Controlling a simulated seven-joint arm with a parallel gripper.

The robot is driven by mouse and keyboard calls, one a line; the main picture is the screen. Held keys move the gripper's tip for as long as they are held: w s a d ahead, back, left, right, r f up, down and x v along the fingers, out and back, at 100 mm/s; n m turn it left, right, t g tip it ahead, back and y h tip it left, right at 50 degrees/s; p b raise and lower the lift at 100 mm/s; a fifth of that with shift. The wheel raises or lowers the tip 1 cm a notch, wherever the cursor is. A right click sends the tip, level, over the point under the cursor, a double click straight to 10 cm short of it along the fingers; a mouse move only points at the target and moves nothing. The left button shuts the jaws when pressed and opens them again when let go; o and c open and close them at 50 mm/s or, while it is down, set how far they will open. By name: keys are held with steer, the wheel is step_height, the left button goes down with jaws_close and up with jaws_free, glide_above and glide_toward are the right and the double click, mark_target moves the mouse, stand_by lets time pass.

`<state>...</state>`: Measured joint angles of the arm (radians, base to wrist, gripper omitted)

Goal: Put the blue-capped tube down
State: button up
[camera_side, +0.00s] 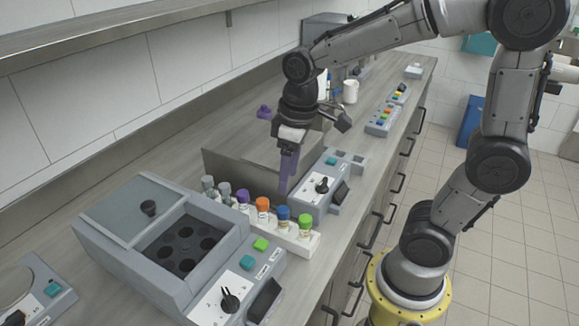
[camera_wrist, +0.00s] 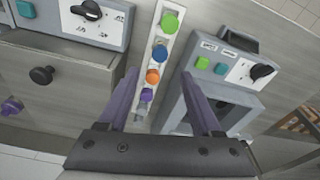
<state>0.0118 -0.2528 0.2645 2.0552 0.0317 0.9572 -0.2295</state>
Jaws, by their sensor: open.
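The blue-capped tube (camera_side: 283,217) stands upright in a white rack (camera_side: 305,246), between an orange-capped tube (camera_side: 262,208) and a green-capped tube (camera_side: 305,225). In the wrist view its blue cap (camera_wrist: 160,53) shows from above, just beyond my fingertips. My gripper (camera_side: 284,190) is open, pointing down over the rack with purple fingers. In the wrist view my gripper (camera_wrist: 159,78) has its fingers spread either side of the rack, with nothing held between them. The lower part of the tube is hidden by the rack.
Purple-capped (camera_side: 242,198) and grey-capped (camera_side: 225,192) tubes share the rack. A grey machine with an open well (camera_side: 180,245) stands to the left. A device with a black knob (camera_side: 322,185) stands close behind the rack on the right. A metal panel (camera_side: 235,170) stands behind.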

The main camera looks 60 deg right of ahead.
steer(key=s+r+m+t, duration=0.2)
steer(key=s+r+t, duration=0.2)
steer(key=s, duration=0.7)
steer(key=shift+s, duration=0.3)
steer(key=shift+d, duration=0.1)
stand_by(0.7)
